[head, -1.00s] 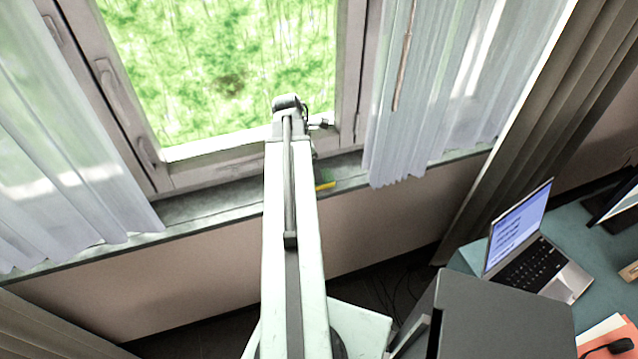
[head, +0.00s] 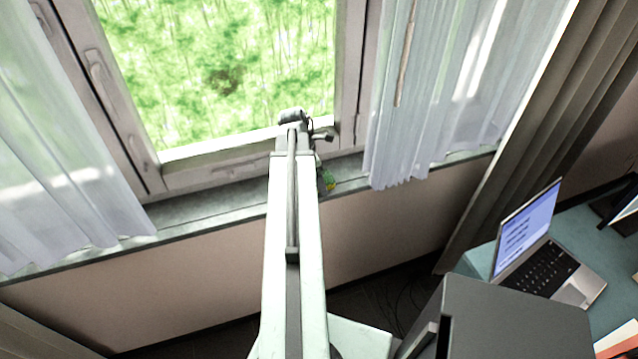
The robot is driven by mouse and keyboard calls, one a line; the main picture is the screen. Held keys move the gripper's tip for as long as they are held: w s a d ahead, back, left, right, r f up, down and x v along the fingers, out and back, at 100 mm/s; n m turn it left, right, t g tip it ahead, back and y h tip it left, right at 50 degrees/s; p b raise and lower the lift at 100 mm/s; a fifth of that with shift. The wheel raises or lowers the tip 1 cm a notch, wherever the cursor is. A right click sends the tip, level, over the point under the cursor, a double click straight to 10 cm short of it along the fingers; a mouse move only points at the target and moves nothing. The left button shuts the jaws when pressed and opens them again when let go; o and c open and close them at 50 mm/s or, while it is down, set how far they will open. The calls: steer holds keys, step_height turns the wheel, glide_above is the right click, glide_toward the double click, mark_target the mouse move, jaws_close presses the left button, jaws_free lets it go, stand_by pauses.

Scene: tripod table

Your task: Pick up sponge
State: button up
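A small green and yellow thing, which looks like the sponge (head: 330,181), shows just right of my arm at the front edge of the window sill (head: 208,205). It is small and partly hidden by my arm. The end of my arm reaches over the sill, and my gripper (head: 322,170) shows only as a small dark part at the sponge's upper left. Its fingers are mostly hidden, so I cannot tell whether they touch or hold the sponge.
White curtains (head: 425,110) hang on both sides of the window, the right one close to my arm. A dark grey cabinet (head: 515,310) stands at the lower right. Behind it a laptop (head: 545,265) sits on a teal desk. The sill left of my arm is clear.

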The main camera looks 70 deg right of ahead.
steer(key=shift+f, duration=0.2)
steer(key=shift+c, duration=0.4)
steer(key=c, duration=1.5)
steer(key=shift+r, duration=0.15)
step_height(320, 180, up, 10)
steer(key=p, duration=1)
steer(key=shift+r, duration=0.15)
